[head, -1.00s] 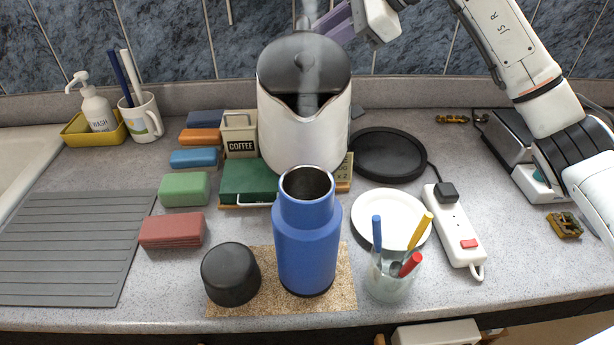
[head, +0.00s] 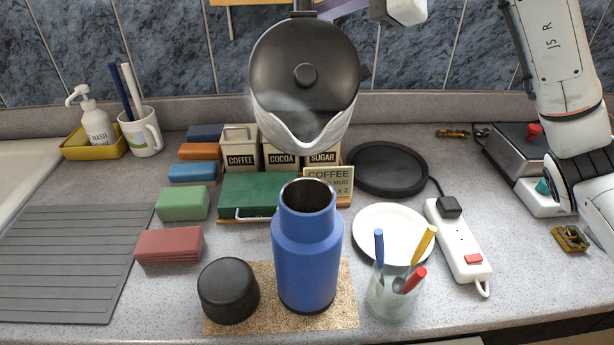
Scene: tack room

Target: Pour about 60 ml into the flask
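The blue flask (head: 307,255) stands upright and open on a cork mat (head: 240,321). Its black cap (head: 228,290) sits on the mat to its left. A white kettle with a black lid (head: 304,75) is in the air above and behind the flask, tilted forward with its spout toward the flask. Vapour shows near the spout; no stream of liquid is visible. My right arm comes in from the right. A white and purple part of my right gripper (head: 372,10) shows at the top edge by the kettle; its fingers and grip are mostly hidden. My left gripper is out of view.
A glass with coloured-handled utensils (head: 392,292) and a white plate (head: 393,233) stand right of the flask. A power strip (head: 458,245), the black kettle base (head: 387,167), canisters (head: 281,155) and a green box (head: 262,194) surround it. A ribbed grey mat (head: 70,262) lies left.

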